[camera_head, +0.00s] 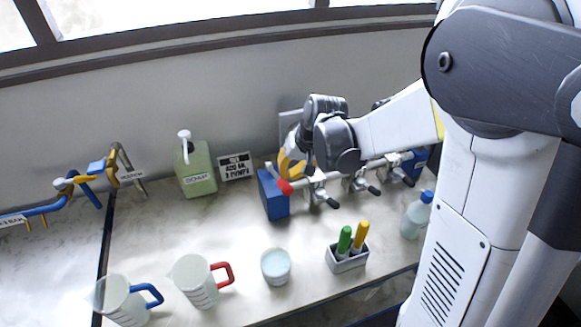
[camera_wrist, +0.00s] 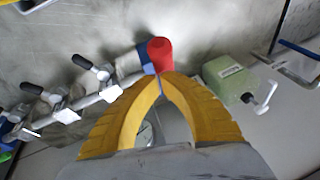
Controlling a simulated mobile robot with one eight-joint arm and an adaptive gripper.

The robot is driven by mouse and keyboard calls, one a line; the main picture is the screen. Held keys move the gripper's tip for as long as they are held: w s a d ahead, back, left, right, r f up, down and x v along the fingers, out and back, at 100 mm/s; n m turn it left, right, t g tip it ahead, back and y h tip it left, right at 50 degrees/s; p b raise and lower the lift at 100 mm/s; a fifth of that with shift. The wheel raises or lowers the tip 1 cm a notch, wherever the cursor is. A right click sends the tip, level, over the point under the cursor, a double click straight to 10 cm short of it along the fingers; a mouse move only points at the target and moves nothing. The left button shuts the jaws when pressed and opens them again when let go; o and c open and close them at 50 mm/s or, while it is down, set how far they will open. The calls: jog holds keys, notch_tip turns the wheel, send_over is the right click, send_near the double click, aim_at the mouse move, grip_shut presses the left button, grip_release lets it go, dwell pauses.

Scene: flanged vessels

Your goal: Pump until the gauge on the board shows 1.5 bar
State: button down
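A blue box (camera_head: 272,194) stands on the bench at the near end of a white pipe. A red knob (camera_head: 285,187) shows in front of the box's top; it also shows in the wrist view (camera_wrist: 160,54). My gripper (camera_head: 287,168) has yellow fingers just behind the knob. In the wrist view my gripper's fingertips (camera_wrist: 161,77) come together right at the knob, which lies beyond them, not between them. A pale round shape shows between the fingers; I cannot tell what it is. No gauge reading is legible, and my arm hides much of the board (camera_head: 291,119).
The white pipe (camera_head: 331,175) carries several black-handled valves. A green soap bottle (camera_head: 197,177) and a sign (camera_head: 235,167) stand left of the box. Two jugs (camera_head: 196,281), a cup (camera_head: 276,267), a marker holder (camera_head: 347,260) and a blue-capped bottle (camera_head: 415,217) stand in front.

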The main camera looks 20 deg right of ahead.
jog(key=shift+s+f, duration=0.1)
jog(key=s+f+t+b, duration=0.4)
jog(key=f+b, duration=0.7)
jog(key=b, duration=0.3)
jog(key=shift+f+n+t+b, duration=0.3)
jog(key=shift+f+t+b, duration=0.1)
jog(key=shift+t, duration=0.5)
